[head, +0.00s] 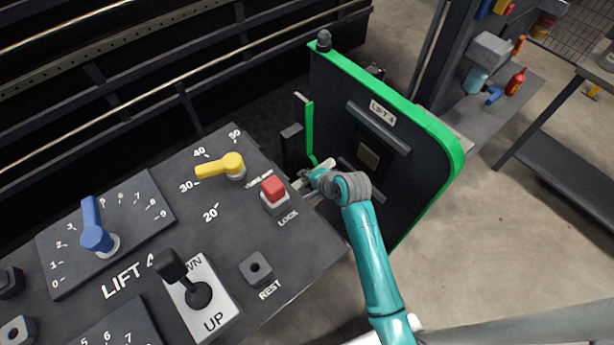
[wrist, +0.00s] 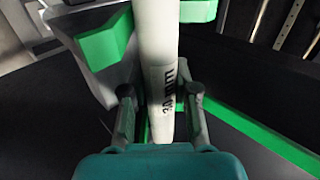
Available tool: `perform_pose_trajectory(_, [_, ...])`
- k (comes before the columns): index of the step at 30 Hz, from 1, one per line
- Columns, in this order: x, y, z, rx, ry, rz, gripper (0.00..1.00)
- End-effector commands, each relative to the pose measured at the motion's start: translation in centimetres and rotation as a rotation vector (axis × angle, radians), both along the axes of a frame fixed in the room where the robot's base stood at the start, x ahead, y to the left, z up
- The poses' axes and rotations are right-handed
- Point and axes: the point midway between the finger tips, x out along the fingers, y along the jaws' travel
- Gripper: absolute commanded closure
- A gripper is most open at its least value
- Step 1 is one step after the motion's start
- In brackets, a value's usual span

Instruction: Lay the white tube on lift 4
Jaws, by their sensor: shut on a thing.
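The white tube (wrist: 160,40), marked "30 mm", runs up the middle of the wrist view. My gripper (wrist: 160,100) is shut on its near end, with one finger on each side. Green blocks on grey parts (wrist: 105,42) flank the tube further out; I cannot tell whether it touches them. In the head view, lift 4 (head: 350,115) is a dark upright panel with a green edge and a "LIFT 4" label. My gripper (head: 308,180) is low at the panel's left side, beside the console. Only a short white piece of the tube (head: 324,164) shows there; the rest is hidden.
The control console (head: 130,285) fills the lower left, with a yellow lever (head: 220,167), a red lock button (head: 273,188), a blue lever (head: 95,235) and a black up/down stick (head: 185,280). The red button is close to my gripper.

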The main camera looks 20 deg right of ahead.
Motion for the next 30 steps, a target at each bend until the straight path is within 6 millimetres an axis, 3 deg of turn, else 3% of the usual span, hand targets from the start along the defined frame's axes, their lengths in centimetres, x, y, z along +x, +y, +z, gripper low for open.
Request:
perform_pose_trajectory(9, [0.0, 0.0, 0.0, 0.000, -0.001, 0.000, 1.00])
perform_pose_trajectory(10, [0.0, 0.0, 0.0, 0.000, -0.001, 0.000, 0.66])
perform_pose_trajectory(13, [0.0, 0.0, 0.0, 0.000, -0.001, 0.000, 0.42])
perform_pose_trajectory(23, [-0.1, 0.0, 0.0, 0.000, 0.001, 0.000, 0.42])
perform_pose_trajectory(30, [-2.0, -0.7, 2.0, 0.000, -0.001, -0.002, 0.42])
